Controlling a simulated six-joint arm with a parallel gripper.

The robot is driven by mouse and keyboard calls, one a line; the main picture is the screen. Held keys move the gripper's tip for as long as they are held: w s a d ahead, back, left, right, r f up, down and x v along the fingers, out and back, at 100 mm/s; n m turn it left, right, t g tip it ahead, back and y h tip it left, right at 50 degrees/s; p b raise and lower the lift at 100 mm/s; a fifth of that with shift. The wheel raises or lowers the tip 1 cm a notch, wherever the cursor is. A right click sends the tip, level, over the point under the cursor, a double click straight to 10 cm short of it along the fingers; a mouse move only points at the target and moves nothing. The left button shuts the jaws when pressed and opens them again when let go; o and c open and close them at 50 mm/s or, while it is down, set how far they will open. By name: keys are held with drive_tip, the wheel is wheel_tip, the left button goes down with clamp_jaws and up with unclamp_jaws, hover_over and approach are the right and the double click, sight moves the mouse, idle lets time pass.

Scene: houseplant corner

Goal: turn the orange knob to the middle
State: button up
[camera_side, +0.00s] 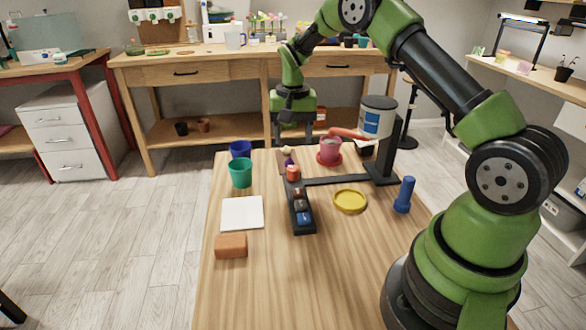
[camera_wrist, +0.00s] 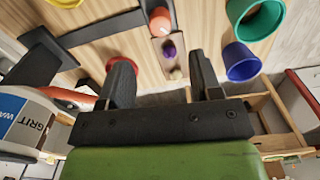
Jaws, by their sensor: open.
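The orange knob (camera_side: 293,172) stands near the far end of a narrow black box (camera_side: 303,222) on the wooden table. Its round top also shows at the top of the wrist view (camera_wrist: 159,21). Its turn position is too small to read. My gripper (camera_side: 294,139) is open and empty, pointing down above the far end of the table, beyond the knob. In the wrist view, its two dark fingers (camera_wrist: 161,62) stand wide apart, with the knob beyond their tips. A small purple piece (camera_wrist: 169,51) and a cream piece (camera_wrist: 176,74) lie between the fingers' lines of view.

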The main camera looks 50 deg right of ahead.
sight(293, 168)
wheel_tip(293, 168, down, 10)
drive_tip(key=shift+r, duration=0.25)
drive_tip(key=c, duration=0.9)
